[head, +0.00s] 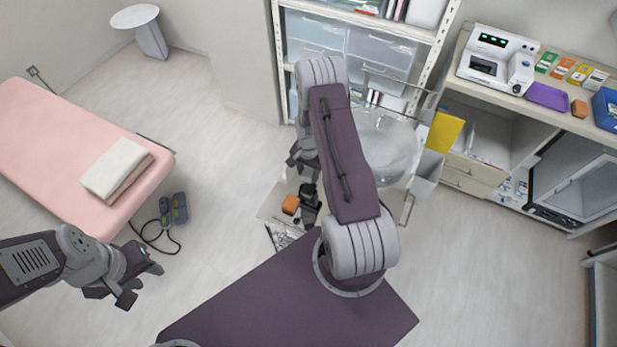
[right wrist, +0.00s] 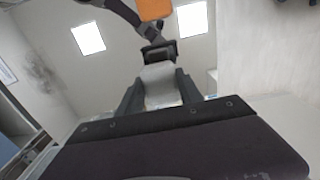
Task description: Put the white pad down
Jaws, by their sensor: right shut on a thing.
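My right gripper (head: 309,198) hangs below its forearm in the middle of the head view, beside the cart with the glass bowl. It is shut on a small orange block (head: 290,205). The block also shows at the top edge of the right wrist view (right wrist: 155,8). I see no white pad in this gripper. A folded whitish cloth (head: 115,166) lies on a tan one on the pink bed at the left; I cannot tell if it is the pad. My left gripper (head: 140,282) is open and empty, in front of the bed's near end.
A clear round bowl (head: 387,145) stands by a yellow panel (head: 443,132). The right counter holds a white device (head: 497,58), small coloured boxes, a purple tray (head: 547,96) and another orange block (head: 579,108).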

